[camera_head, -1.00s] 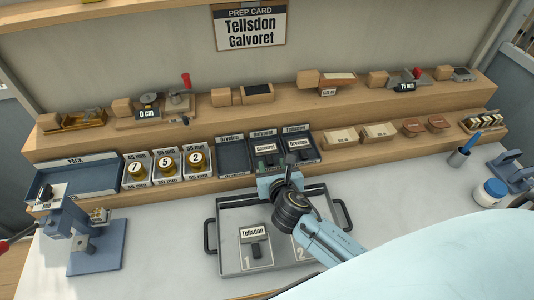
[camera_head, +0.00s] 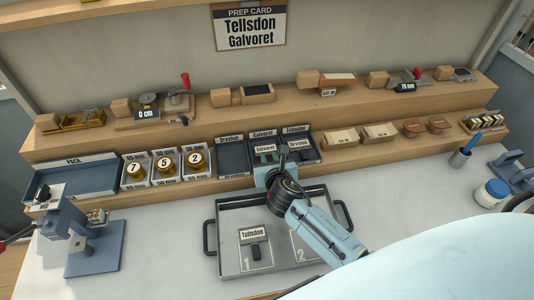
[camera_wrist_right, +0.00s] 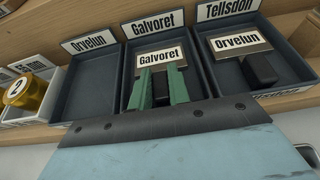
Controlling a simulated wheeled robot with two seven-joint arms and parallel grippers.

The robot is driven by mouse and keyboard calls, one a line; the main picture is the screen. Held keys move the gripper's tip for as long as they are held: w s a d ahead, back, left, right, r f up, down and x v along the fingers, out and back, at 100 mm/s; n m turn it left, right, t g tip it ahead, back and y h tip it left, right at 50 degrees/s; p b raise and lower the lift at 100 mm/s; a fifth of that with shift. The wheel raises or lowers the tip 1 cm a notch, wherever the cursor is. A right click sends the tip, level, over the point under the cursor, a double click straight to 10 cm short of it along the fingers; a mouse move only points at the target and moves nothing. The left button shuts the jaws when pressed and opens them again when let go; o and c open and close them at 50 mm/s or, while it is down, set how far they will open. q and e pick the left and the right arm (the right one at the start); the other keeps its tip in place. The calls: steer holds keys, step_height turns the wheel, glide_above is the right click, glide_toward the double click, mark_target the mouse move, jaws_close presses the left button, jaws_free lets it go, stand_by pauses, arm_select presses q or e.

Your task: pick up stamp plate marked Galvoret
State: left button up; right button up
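The Galvoret stamp plate (camera_wrist_right: 160,55) lies in the middle tray (camera_wrist_right: 122,98), whose back card also reads Galvoret. In the head view the plate (camera_head: 265,149) shows just beyond my right gripper (camera_head: 268,164). In the right wrist view the green fingers of that gripper (camera_wrist_right: 161,82) stand on either side of the plate's black handle. Whether they press on it or leave a small gap cannot be told. The plate still appears to lie in its tray. My left gripper is not in view.
An Orvelun plate (camera_wrist_right: 238,43) lies in the right-hand tray, under a Tellsdon card (camera_wrist_right: 228,8). The left Orvelun-labelled tray (camera_wrist_right: 85,88) is empty. A Tellsdon plate (camera_head: 252,234) lies on spot 1 of the grey handled tray (camera_head: 222,262); spot 2 looks bare.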

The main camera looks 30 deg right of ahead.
jaws_close()
steer(key=shift+r, duration=0.15)
